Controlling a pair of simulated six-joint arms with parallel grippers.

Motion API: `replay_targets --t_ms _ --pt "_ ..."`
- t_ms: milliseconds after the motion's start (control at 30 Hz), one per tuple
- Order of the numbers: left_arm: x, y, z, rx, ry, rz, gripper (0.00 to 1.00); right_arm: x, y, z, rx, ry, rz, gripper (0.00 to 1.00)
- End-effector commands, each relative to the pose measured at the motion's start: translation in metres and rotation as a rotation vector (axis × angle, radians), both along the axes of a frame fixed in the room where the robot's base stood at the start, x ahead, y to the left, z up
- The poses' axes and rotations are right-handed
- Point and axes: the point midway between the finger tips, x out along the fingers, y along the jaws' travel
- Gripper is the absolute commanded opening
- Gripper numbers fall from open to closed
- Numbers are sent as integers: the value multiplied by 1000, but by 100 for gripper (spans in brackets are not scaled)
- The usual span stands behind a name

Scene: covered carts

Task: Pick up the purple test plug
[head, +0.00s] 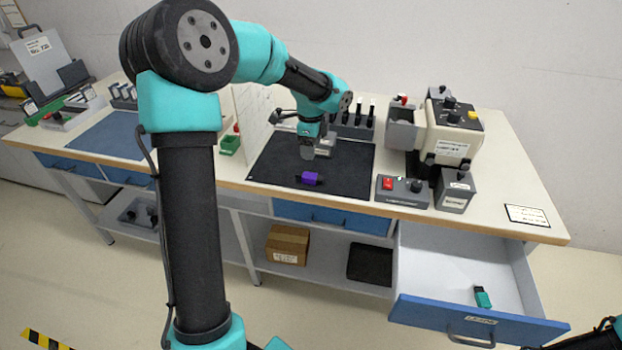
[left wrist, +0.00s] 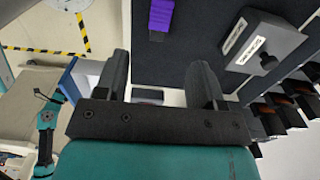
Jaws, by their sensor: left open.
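The purple test plug (head: 310,178) lies on the dark mat (head: 345,189) near its front edge in the head view. In the left wrist view the plug (left wrist: 160,18) is at the top, beyond the fingers and apart from them. My left gripper (head: 307,152) is above the mat, just behind the plug in the head view. Its two fingers (left wrist: 160,78) stand apart in the left wrist view with nothing between them. Only part of my right arm shows at the lower right of the head view; its gripper cannot be made out.
A grey box with a label (left wrist: 262,42) stands on the mat beside the gripper. A red-switch control box (head: 402,190) and a cream machine (head: 450,135) stand to the right. A drawer (head: 455,262) is open at the front right, holding a teal item (head: 482,297). The mat's front is mostly clear.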

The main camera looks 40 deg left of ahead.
Motion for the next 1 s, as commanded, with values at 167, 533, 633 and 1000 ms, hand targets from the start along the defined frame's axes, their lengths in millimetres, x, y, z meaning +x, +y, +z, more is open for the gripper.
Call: replay_targets --t_ms 167,533,633,1000 --pt "-1 0 -32 -1 5 -2 63 0 0 0 0 0 0 43" --pt "0 0 -63 0 1 -1 63 0 0 0 0 0 0 43" --pt "0 0 -63 0 0 -1 63 0 0 0 0 0 0 43" --pt "0 0 -84 0 3 -1 63 0 0 0 0 0 0 43"
